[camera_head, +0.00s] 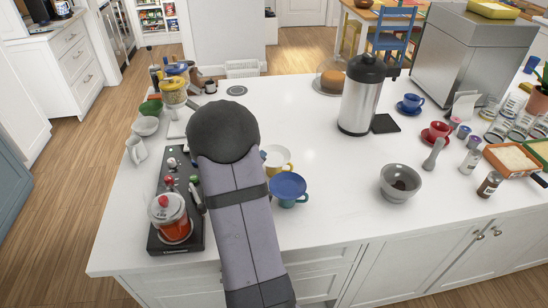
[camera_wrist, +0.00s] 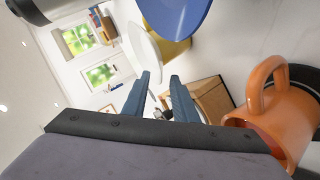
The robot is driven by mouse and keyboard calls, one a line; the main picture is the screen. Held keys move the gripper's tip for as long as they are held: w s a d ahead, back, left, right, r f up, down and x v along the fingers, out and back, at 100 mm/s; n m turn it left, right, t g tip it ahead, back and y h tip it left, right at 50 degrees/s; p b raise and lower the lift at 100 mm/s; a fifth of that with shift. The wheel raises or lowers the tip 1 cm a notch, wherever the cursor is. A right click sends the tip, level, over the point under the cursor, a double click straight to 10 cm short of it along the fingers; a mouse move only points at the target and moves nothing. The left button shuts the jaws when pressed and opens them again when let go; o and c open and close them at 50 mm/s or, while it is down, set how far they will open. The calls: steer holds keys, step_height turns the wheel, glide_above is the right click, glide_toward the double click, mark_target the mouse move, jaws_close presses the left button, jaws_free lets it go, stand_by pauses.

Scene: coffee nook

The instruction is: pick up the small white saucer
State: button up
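The small white saucer (camera_wrist: 141,42) shows tilted in the wrist view. It appears to lie on top of a yellow cup (camera_head: 284,168), and part of its pale top (camera_head: 277,155) shows beside my arm in the head view. My gripper (camera_wrist: 162,76) is open and empty, with two blue-grey fingers apart. The saucer's near rim is close ahead of the fingertips; I cannot tell whether it is between them.
A blue saucer (camera_head: 288,185) sits on a teal cup beside the yellow cup. An orange mug (camera_wrist: 275,125) is close to the gripper in the wrist view. A grey bowl (camera_head: 400,184) and steel dispenser (camera_head: 360,100) stand to the right. Counter between is clear.

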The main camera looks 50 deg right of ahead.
jaws_close()
steer(key=shift+r, duration=0.1)
